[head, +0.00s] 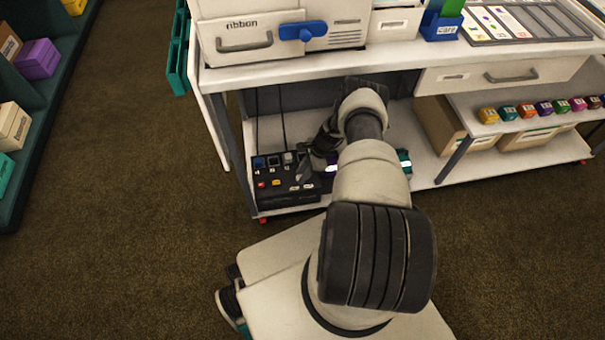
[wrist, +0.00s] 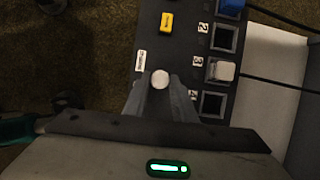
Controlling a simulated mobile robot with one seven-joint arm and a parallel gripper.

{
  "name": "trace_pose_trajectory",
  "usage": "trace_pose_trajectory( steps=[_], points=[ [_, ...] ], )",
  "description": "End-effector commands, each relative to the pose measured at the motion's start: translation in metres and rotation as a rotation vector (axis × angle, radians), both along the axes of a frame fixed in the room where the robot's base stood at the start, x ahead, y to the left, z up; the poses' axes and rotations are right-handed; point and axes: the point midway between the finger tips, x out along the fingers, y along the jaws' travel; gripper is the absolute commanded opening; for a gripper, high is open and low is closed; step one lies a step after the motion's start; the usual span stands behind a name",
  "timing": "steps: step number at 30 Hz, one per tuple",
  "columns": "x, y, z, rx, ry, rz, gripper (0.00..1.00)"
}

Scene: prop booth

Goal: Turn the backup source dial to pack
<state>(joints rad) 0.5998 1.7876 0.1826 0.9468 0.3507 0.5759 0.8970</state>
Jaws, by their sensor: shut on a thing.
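The black control box (head: 277,196) stands on the lower shelf of the bench and fills the middle of the wrist view (wrist: 182,42). My gripper (wrist: 160,90) is over the box face, its two fingers closed around a small knob with a pale round top (wrist: 160,78), which I take to be the dial. A small white label (wrist: 140,61) lies just beside it; its print is too small to read. The dial's pointer and position marks are hidden or cannot be made out. In the head view my arm covers most of the gripper and the dial.
A yellow button (wrist: 167,22) and numbered sockets lie near the dial. A white plug (wrist: 222,71) with a cable sits by number 3; a blue plug (wrist: 231,7) is farther up. The bench top (head: 385,52) overhangs the shelf. Cardboard bins (head: 441,126) stand to the right.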

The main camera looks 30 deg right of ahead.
Motion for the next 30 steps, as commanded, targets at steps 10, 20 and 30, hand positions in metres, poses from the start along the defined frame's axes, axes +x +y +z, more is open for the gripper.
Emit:
trace_pose_trajectory(
  steps=[10,20,30],
  points=[
    [-0.001,-0.001,-0.001,-0.003,0.0,0.001,0.43],
    [0.0,-0.002,0.003,-0.001,-0.001,0.0,0.43],
    [-0.012,-0.046,0.026,-0.004,-0.001,-0.006,0.43]
  ],
)
